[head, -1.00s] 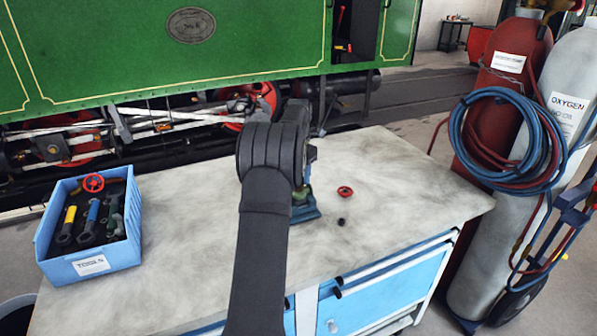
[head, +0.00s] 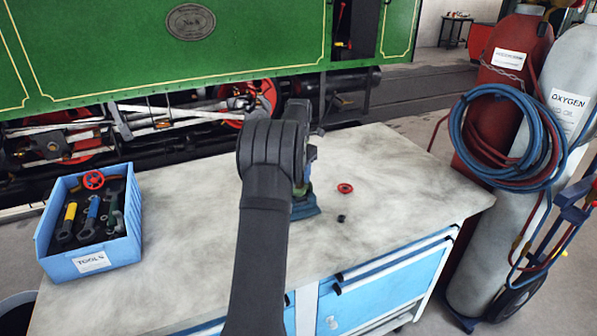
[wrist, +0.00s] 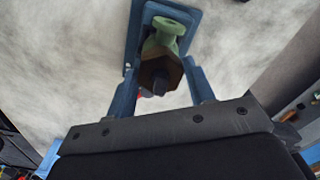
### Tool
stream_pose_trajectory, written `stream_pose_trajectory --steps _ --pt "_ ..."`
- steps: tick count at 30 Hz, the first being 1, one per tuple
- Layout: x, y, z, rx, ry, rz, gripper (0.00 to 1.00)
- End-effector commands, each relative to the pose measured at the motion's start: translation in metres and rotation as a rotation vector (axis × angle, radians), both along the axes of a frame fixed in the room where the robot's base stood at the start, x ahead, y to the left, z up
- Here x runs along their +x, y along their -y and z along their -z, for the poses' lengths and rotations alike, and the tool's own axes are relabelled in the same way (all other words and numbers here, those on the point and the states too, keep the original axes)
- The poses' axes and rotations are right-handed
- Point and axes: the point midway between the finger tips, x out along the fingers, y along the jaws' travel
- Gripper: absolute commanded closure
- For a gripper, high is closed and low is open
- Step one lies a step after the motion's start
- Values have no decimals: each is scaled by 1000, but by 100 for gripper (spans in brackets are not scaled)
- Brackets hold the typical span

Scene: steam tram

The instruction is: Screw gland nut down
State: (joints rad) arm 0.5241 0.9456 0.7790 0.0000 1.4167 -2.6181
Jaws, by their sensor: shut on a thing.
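The brown hex gland nut (wrist: 160,73) sits on the green valve body (wrist: 166,36) in the wrist view, with a dark stem end sticking out of it. The valve stands on a blue base plate (wrist: 193,18), which also shows on the bench in the head view (head: 305,209). My gripper (wrist: 161,76) has one blue finger on each side of the nut and is shut on it. The finger contact is partly hidden. In the head view my own arm hides the nut and most of the valve.
A red handwheel (head: 345,188) and a small black part (head: 341,218) lie on the bench (head: 400,195) right of the valve. A blue tool box (head: 108,259) stands at the left. Gas cylinders with hoses (head: 520,130) stand beyond the right edge.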

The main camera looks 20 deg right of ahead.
Motion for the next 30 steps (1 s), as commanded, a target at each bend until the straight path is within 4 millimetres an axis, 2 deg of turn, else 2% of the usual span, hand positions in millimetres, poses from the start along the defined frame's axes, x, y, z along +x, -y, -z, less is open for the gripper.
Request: stream_pose_trajectory --steps 14,30 --pt "0 0 9 0 0 0 73" --pt "0 0 10 0 0 0 73"
